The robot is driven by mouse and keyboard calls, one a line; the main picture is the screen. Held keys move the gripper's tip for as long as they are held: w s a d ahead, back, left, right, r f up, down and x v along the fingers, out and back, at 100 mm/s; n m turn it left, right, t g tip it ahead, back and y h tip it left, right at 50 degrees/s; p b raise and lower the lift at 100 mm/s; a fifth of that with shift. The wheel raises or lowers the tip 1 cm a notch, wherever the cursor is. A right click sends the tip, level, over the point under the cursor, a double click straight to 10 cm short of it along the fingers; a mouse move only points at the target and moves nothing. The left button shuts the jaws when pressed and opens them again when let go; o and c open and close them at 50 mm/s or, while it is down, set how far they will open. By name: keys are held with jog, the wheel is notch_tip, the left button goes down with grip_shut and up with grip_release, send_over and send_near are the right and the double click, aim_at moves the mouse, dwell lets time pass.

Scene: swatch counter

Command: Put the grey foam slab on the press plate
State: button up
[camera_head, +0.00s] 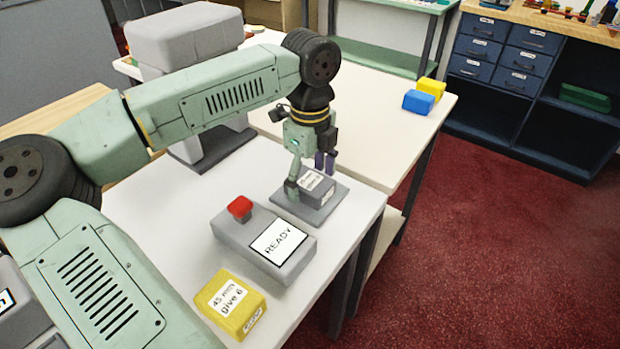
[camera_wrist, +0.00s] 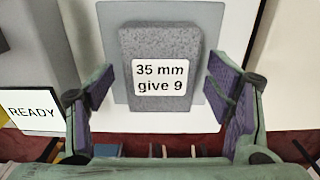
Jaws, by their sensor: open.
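The grey foam slab (camera_head: 318,190) lies flat on the grey press plate (camera_head: 333,214). In the wrist view the slab (camera_wrist: 160,42) carries a white label reading "35 mm give 9", and the plate (camera_wrist: 208,25) shows around it. My gripper (camera_head: 309,175) is open just above the slab. In the wrist view my gripper's purple-padded fingers (camera_wrist: 164,90) stand on either side of the slab's near part, with a gap on each side. The slab's far side is partly hidden by my gripper in the head view.
A grey box with a red button (camera_head: 240,208) and a READY panel (camera_head: 278,241) stands left of the plate. A yellow foam block (camera_head: 231,303) labelled "45 mm give 6" lies nearer. Blue (camera_head: 418,102) and yellow (camera_head: 431,87) blocks sit on the far table.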

aim_at(309, 180)
notch_tip(309, 180, up, 11)
jog(key=b, duration=0.1)
jog(key=shift+r+b, duration=0.15)
jog(key=shift+b, duration=0.2)
jog(key=shift+a, duration=0.1)
